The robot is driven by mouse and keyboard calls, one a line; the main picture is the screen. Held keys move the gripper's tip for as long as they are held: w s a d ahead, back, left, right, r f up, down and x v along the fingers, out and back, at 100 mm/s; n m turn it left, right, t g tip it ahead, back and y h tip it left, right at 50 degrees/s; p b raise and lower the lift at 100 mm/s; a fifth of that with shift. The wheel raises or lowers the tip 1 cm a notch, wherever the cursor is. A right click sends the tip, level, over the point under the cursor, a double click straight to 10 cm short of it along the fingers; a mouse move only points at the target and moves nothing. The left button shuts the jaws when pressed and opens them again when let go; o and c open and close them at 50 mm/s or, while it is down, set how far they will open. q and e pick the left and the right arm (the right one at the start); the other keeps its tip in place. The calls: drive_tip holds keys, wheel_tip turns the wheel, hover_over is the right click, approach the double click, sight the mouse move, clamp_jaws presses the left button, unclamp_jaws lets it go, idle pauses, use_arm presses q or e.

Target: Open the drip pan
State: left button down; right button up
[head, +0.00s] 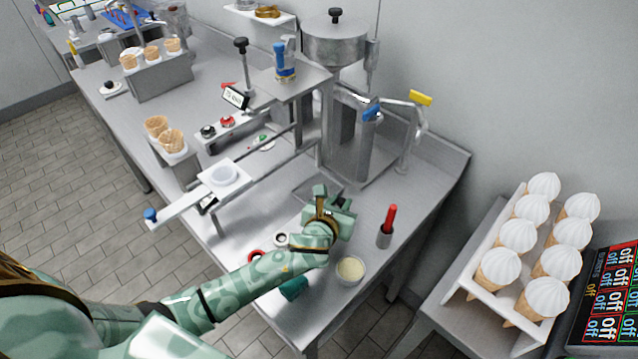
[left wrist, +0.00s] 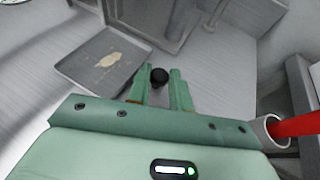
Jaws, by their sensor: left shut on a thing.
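The drip pan (head: 308,187) is a shallow grey tray at the foot of the steel machine (head: 352,140), partly hidden by my gripper in the head view. In the left wrist view the pan (left wrist: 98,66) lies left of the fingers, with a tan patch of residue in it. My left gripper (head: 335,195) is at the pan's right side, low over the table. In the left wrist view the left gripper (left wrist: 160,84) is shut on a small black knob (left wrist: 159,76). How the knob joins the pan cannot be told. My right gripper is not in view.
A red-handled tool in a grey cup (head: 386,232) stands right of my gripper. A pale round dish (head: 350,268) lies near my wrist. A rack of white-topped cones (head: 524,245) stands right.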

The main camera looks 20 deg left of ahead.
use_arm(q)
drive_tip(key=shift+s+d+p, duration=0.15)
drive_tip(key=shift+s+d, duration=0.1)
drive_tip(key=shift+d, duration=0.5)
drive_tip(key=shift+s+d+p, duration=0.2)
drive_tip(key=shift+s+d, duration=0.1)
drive_tip(key=shift+d, duration=0.45)
drive_tip(key=shift+s+d+p, duration=0.15)
drive_tip(key=shift+s+d, duration=0.1)
drive_tip(key=shift+d, duration=0.5)
drive_tip(key=c, duration=1.3)
unclamp_jaws()
drive_tip(key=shift+s+r, duration=0.1)
drive_tip(key=shift+s, duration=0.1)
drive_tip(key=p+v, duration=0.4)
drive_tip(key=v, duration=1.1)
drive_tip(key=shift+s, duration=0.4)
